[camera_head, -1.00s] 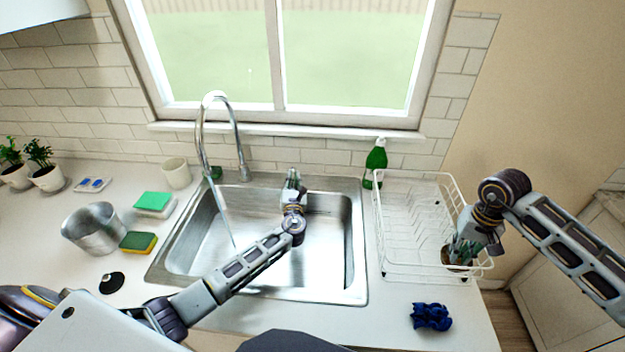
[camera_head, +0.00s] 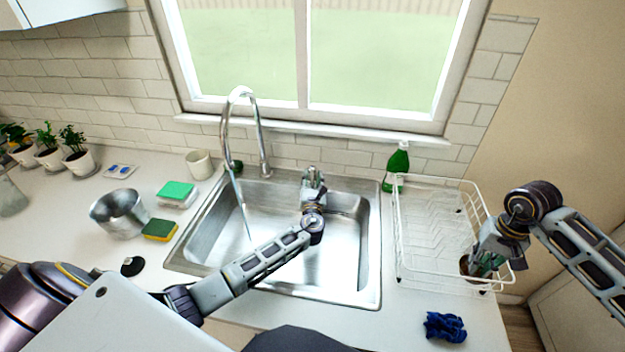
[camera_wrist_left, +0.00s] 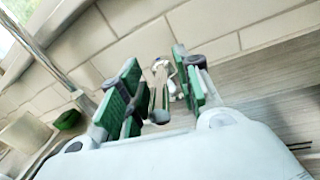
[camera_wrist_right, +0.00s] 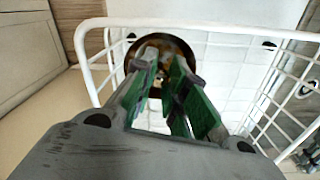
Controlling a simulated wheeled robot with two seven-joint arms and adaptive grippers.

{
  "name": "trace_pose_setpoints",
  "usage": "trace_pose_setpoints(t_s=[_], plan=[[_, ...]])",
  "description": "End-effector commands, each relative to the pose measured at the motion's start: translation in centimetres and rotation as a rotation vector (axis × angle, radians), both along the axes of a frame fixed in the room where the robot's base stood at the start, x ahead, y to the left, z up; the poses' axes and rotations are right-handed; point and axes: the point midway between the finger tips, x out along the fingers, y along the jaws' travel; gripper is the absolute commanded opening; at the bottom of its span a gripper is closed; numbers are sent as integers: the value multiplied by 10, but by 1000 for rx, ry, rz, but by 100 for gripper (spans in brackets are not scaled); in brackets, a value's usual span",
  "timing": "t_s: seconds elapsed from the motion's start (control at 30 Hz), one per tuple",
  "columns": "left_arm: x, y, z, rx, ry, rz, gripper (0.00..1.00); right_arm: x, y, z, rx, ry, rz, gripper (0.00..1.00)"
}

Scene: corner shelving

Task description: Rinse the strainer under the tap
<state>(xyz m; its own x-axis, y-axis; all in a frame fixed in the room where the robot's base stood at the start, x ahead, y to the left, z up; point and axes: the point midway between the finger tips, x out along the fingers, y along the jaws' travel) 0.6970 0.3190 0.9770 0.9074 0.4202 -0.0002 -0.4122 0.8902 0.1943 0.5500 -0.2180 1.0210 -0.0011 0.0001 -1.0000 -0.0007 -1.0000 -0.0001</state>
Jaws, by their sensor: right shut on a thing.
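Thin water runs from the curved metal tap (camera_head: 229,130) into the steel sink (camera_head: 215,235). My left gripper (camera_head: 312,174) is over the back of the sink, right of the stream; its fingers look apart, with no clearly held object in the left wrist view (camera_wrist_left: 170,85). My right gripper (camera_head: 482,262) is at the rack's right front corner, shut on a round, dark-rimmed brownish object (camera_head: 464,266). In the right wrist view, this round object (camera_wrist_right: 185,48) shows just beyond the fingertips (camera_wrist_right: 166,65); the fingers partly hide it. I cannot tell whether it is the strainer.
The white wire dish rack (camera_head: 400,240) stands right of the sink, near a green bottle (camera_head: 397,165). A blue cloth (camera_head: 444,327) lies in front. Left of the sink are a metal pot (camera_head: 118,213), sponges (camera_head: 160,230), a cup (camera_head: 199,164) and potted plants (camera_head: 78,158).

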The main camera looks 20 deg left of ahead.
Motion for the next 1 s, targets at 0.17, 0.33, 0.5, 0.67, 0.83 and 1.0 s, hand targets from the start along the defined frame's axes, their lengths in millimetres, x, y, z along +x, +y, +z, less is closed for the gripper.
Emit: trace_pose_setpoints(t_s=[0.17,0.33,0.5,0.67,0.83,1.0], plan=[[-8,-4,0,0,0,-2,34,0,0,0,0,0,0,0],[-23,-11,-1,0,0,-1,34,0,0,0,0,0,0,0],[-41,-19,-1,0,2,-2,34,0,0,0,0,0,0,0],[-58,-27,-1,-1,2,-2,34,0,0,0,0,0,0,0],[-77,-36,-1,0,0,-1,34,0,0,0,0,0,0,0],[-94,-44,-1,0,1,-1,34,0,0,0,0,0,0,0]])
